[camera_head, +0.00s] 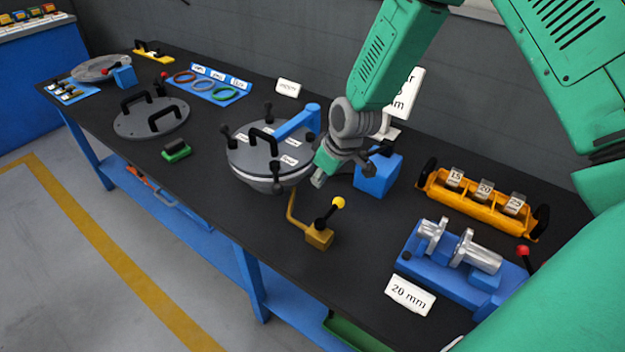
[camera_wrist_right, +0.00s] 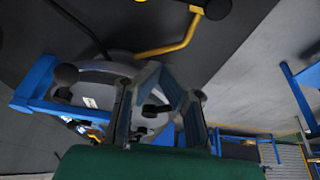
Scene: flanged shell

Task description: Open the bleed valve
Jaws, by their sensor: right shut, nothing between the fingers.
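The bleed valve (camera_head: 319,235) is a small brass-coloured block on the dark bench, in front of the flanged shell. A dark lever with a yellow ball knob (camera_head: 338,203) rises from it at a tilt. A bent brass pipe (camera_head: 292,208) runs from the block to the shell; it also shows in the right wrist view (camera_wrist_right: 168,46). The round grey lid (camera_head: 262,153) of the shell carries a black handle and several black clamp knobs. My right gripper (camera_head: 318,181) is shut and empty at the shell's right edge, above and behind the yellow knob, apart from it. My left gripper is out of view.
A blue box (camera_head: 378,175) stands right of my gripper. An orange rack (camera_head: 480,201) and a blue fixture (camera_head: 462,265) fill the bench's right end. A blue arm (camera_head: 298,122) reaches over the lid. Bare bench surrounds the valve's front and right.

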